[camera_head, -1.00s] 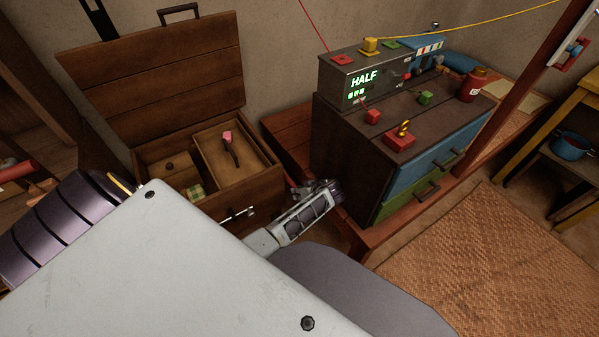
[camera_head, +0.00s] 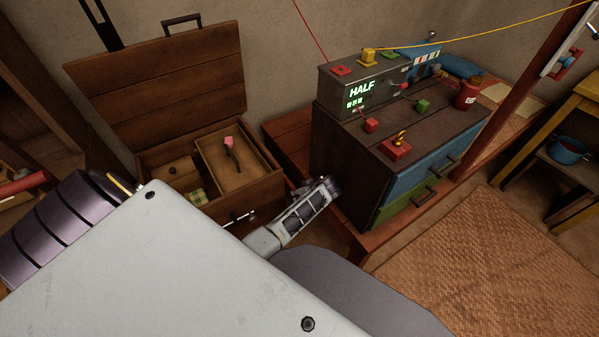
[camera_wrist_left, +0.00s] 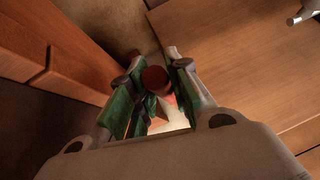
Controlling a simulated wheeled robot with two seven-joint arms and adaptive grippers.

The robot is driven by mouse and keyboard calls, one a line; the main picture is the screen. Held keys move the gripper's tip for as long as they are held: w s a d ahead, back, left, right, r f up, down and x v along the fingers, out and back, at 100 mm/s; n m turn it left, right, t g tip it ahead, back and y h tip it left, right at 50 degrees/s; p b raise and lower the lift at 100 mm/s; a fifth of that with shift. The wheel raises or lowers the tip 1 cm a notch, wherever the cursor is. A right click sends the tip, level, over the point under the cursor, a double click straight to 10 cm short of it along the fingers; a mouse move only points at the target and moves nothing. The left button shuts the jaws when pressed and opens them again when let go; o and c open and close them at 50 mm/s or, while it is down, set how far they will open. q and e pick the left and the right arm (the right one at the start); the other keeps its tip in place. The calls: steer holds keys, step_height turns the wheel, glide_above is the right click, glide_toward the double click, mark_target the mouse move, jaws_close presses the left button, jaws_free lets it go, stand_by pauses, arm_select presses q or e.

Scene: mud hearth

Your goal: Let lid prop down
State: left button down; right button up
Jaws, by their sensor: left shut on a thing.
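A wooden chest (camera_head: 262,195) stands at the left in the head view. Its plank lid (camera_head: 165,88) is open and leans back near the wall. My left gripper (camera_head: 297,190) is low beside the chest's right side, its fingers small and partly hidden there. In the left wrist view, the left gripper (camera_wrist_left: 158,88) has its green-padded fingers closed about a red-brown round piece (camera_wrist_left: 155,78), which I take to be the lid prop's handle. The rest of the prop is hidden. My right gripper is not in view.
Inside the chest is a tray (camera_head: 245,180) with a pink-tipped tool (camera_head: 230,145). A dark cabinet (camera_head: 335,150) with blue and green drawers stands on a low wooden platform (camera_head: 290,135) close to the gripper. A woven mat (camera_head: 480,260) covers clear floor at the right.

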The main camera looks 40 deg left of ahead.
arm_select(q)
steer(key=shift+w+a+r, duration=0.1)
steer(key=shift+w+r, duration=0.05)
steer(key=c, duration=1.5)
jaws_free()
steer(key=shift+c, duration=0.2)
steer(key=shift+o, duration=1.1)
steer(key=v, duration=1.2)
